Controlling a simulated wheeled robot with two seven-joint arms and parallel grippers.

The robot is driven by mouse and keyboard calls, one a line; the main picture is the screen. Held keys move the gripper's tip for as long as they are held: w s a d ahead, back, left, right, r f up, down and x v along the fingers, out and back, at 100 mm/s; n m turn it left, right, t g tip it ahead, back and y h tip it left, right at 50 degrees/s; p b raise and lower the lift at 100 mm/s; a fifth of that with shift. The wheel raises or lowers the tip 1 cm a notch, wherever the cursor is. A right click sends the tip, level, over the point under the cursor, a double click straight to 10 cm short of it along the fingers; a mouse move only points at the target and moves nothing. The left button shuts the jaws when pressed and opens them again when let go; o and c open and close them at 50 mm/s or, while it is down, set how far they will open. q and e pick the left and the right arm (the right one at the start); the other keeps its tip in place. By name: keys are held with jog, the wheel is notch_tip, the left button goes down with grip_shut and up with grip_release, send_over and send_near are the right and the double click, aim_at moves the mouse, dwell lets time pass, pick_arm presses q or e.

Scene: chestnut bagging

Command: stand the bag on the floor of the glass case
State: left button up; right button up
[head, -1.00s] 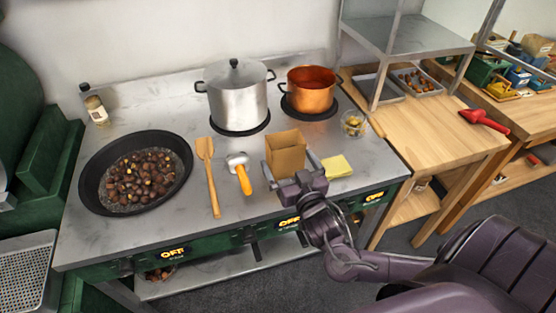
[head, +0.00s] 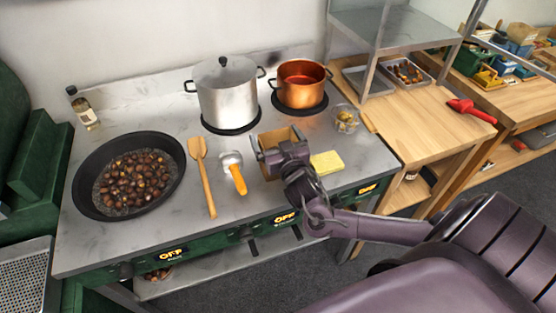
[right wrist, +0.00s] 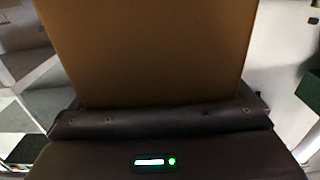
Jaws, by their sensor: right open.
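The bag (head: 276,138) is an open-topped brown paper bag standing on the steel stove top, right of the orange-handled tool. My right gripper (head: 281,150) is open at the bag's near side and hides much of its front. In the right wrist view the bag's brown wall (right wrist: 150,50) fills the upper middle, just beyond the dark gripper body. Whether the fingers touch the bag's sides cannot be seen. No glass case can be made out for certain. My left gripper is out of view.
A chestnut pan (head: 130,145), wooden spatula (head: 203,175), orange-handled tool (head: 234,175), steel pot (head: 227,95) and copper pot (head: 301,85) surround the bag. A yellow sponge (head: 327,162) lies close right. A steel-framed shelf (head: 390,35) stands over trays on the wooden counter (head: 435,120).

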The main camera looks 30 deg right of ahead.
jog(key=c, duration=1.2)
jog(key=shift+r, duration=0.1)
jog(key=shift+c, duration=0.9)
jog(key=shift+r, duration=0.1)
